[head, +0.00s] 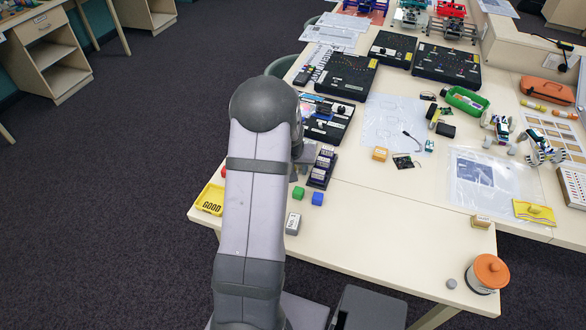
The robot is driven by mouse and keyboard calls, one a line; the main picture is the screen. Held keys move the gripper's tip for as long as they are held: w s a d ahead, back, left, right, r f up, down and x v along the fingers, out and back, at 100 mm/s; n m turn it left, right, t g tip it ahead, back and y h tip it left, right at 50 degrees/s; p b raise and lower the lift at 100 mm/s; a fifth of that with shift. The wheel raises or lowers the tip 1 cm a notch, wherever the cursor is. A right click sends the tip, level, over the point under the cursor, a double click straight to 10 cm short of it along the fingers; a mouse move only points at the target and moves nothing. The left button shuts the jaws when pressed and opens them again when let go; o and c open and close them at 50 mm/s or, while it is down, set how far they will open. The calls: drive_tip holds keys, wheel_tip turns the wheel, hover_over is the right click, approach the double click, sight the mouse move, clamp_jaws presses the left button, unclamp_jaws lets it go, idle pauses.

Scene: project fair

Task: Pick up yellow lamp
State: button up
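I cannot make out a thing that is clearly a yellow lamp in the head view. Yellow things in sight are a tray marked GOOD (210,199) at the table's left corner, a small yellow-orange block (380,154) near the middle, and a flat yellow packet (533,212) at the right. My arm rises through the left-centre of the view and hides part of the table. My gripper is hidden behind it, so its fingers cannot be seen.
Black boxed kits (347,75) line the far left. An orange-lidded jar (487,273) stands at the near right corner. The table's front middle (390,230) is clear.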

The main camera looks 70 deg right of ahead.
drive_tip(key=shift+f, duration=0.1)
drive_tip(key=c, duration=1.1)
